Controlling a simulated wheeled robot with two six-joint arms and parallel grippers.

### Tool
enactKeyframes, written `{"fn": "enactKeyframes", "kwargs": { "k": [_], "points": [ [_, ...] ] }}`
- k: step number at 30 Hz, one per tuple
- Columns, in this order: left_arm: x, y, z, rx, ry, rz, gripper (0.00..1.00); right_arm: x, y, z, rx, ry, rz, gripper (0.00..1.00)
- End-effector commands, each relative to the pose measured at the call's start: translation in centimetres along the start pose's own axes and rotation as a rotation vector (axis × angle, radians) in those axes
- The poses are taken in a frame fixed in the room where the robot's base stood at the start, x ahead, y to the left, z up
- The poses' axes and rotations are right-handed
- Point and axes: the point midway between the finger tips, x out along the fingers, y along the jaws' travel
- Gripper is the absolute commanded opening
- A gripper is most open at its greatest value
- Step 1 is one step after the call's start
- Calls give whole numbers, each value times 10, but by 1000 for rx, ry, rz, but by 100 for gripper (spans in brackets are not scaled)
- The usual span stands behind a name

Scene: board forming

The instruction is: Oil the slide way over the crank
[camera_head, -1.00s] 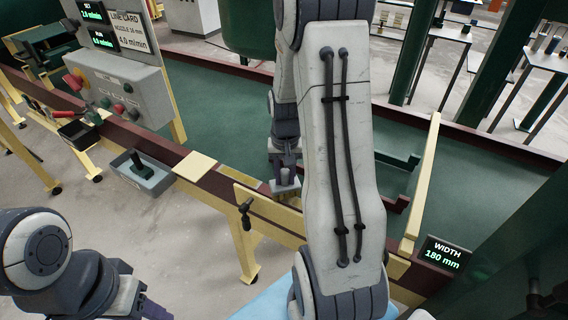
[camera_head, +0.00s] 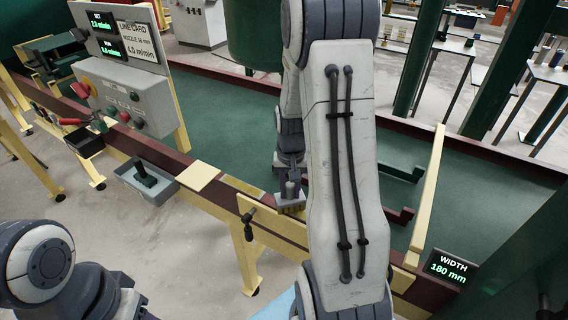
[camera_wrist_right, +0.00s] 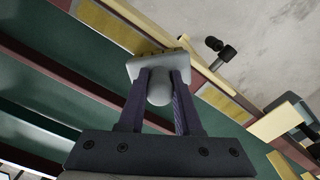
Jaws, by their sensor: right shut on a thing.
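The crank (camera_head: 249,218) is a black handle on the front of the cream panel; it also shows in the right wrist view (camera_wrist_right: 222,52). An ochre strip, which looks like the slide way (camera_head: 243,185), runs along the dark red rail above the crank. It also shows in the right wrist view (camera_wrist_right: 225,105). My right gripper (camera_wrist_right: 160,85) is shut on a pale grey tool (camera_wrist_right: 160,68) with a rounded body and wide flat head. In the head view the tool (camera_head: 291,199) is at the rail, right of the crank; contact is unclear. My left gripper is out of view.
A cream plate (camera_head: 200,177) lies on the rail to the left. A grey tray (camera_head: 146,180) with a black-handled item hangs there. A control box (camera_head: 125,98) stands farther left. A cream bar (camera_head: 428,195) and width display (camera_head: 449,267) are at right.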

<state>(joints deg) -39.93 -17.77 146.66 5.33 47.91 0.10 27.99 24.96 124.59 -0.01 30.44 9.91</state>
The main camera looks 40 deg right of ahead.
Motion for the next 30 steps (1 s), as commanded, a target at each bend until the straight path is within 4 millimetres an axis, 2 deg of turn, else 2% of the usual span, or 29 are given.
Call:
{"fn": "enactKeyframes", "kwargs": {
  "k": [3, 5, 21, 25, 30],
  "points": [
    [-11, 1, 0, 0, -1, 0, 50, -10, -2, 0, -1, 0, 0, 0],
    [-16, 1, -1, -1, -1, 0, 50, -27, -3, 0, -1, 5, -1, 0],
    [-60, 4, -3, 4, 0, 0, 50, -73, -8, 1, -9, 0, 0, 0],
    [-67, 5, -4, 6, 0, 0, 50, -81, -9, 2, -10, 0, 0, 0],
    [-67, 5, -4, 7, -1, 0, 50, -81, -9, 2, -11, 0, 0, 0]
  ]
}}
